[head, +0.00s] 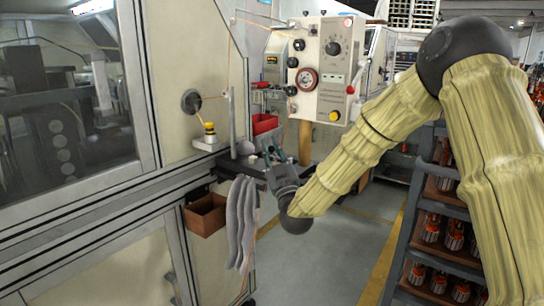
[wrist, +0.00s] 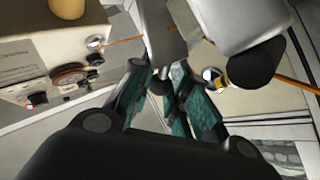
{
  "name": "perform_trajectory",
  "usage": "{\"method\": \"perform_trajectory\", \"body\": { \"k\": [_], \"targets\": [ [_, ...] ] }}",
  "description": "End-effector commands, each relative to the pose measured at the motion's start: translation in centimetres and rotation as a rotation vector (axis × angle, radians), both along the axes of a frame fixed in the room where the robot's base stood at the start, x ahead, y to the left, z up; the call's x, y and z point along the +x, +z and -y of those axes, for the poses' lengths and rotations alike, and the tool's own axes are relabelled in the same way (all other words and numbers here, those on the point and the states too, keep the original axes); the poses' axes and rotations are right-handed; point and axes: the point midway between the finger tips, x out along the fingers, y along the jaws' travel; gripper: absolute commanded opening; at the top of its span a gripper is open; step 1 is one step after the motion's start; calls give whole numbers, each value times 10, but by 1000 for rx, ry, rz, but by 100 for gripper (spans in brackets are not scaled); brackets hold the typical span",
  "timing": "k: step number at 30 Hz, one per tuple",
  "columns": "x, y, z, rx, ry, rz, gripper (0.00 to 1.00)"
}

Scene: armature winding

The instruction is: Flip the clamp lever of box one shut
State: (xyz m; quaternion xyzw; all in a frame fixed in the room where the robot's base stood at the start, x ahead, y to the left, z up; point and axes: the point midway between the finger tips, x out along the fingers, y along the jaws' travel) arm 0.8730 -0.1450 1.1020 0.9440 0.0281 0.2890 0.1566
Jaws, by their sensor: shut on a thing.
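A pale control box (head: 318,98) with dials, a round gauge and a yellow button stands above the small dark shelf. It also shows at the left of the wrist view (wrist: 35,82). A red-tipped lever (head: 357,78) is on its right side. I cannot tell which part is the clamp lever of box one. My gripper (head: 270,155) is below and left of the control box, over the shelf, fingers pointing up. In the wrist view its teal-padded fingers (wrist: 178,88) are close together around a small grey part, mostly hidden by the fingers.
A yellow-topped knob (head: 209,130) sits on a bracket left of my gripper. Orange wire (wrist: 290,80) runs close by. Grey gloves (head: 240,222) and a brown bin (head: 205,215) hang below. A rack of parts (head: 440,235) stands at right; the floor between is clear.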

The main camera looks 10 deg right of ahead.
Motion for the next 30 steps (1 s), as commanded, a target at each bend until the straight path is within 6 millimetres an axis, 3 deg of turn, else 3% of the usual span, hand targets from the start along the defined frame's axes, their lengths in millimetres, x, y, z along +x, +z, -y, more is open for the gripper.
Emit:
{"method": "perform_trajectory", "body": {
  "k": [1, 21, 22, 25, 30],
  "targets": [
    [-1, -9, 0, -9, 0, 0, 0],
    [-3, -9, 0, -38, -1, 29, 0],
    [-3, -9, 0, -38, -1, 29, 21],
    [-2, -8, -1, -38, 0, 31, 39],
    [-2, -6, -3, -38, 1, 34, 41]
  ]
}}
